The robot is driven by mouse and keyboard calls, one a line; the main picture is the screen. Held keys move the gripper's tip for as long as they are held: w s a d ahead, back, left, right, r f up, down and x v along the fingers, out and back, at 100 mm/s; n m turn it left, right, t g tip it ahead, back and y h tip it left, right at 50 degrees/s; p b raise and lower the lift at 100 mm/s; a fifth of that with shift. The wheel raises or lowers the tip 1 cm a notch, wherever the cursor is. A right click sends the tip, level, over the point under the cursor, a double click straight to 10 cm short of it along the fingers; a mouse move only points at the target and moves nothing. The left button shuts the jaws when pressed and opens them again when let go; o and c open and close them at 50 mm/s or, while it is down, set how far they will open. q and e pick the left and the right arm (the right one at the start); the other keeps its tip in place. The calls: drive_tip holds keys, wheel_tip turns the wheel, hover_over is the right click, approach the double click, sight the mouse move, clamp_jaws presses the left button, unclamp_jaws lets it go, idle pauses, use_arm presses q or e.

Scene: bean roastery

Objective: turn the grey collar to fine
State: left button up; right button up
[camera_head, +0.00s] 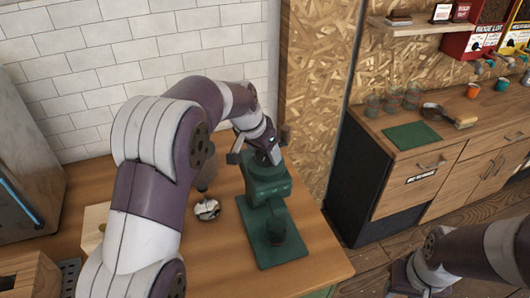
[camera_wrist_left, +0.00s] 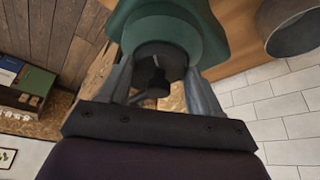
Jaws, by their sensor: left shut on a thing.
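A green grinder (camera_head: 268,205) stands on the wooden counter, and its green body (camera_wrist_left: 165,22) fills the upper middle of the left wrist view. The collar (camera_wrist_left: 160,58), a dark grey ring, shows below that body in the wrist view. My left gripper (camera_head: 262,153) is at the top of the grinder and hides the collar in the head view. In the wrist view its two fingers (camera_wrist_left: 160,72) are on either side of the collar, shut on it. Any setting marks are not readable. My right gripper is out of view.
A small shiny metal piece (camera_head: 207,209) lies on the counter (camera_head: 225,255) left of the grinder. A tiled wall (camera_head: 90,60) is behind. At right, a wooden cabinet (camera_head: 440,170) bears a green mat (camera_head: 412,136), glasses and a brush.

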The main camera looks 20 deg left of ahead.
use_arm(q)
drive_tip(key=m+b, duration=0.1)
drive_tip(key=m, duration=0.1)
drive_tip(key=shift+a+f+m+g+h, duration=0.1)
drive_tip(key=shift+m+g+h, duration=0.2)
drive_tip(key=shift+h, duration=0.1)
drive_tip(key=shift+w+a+m+g+h, duration=0.1)
drive_tip(key=shift+m+g+h, duration=0.2)
drive_tip(key=shift+m, duration=0.8)
drive_tip(key=o, duration=1)
drive_tip(key=shift+o, duration=0.2)
drive_tip(key=p+v, duration=1)
drive_tip(key=v, duration=0.3)
drive_tip(key=shift+w+a+f, duration=0.1)
drive_tip(key=shift+f, duration=0.05)
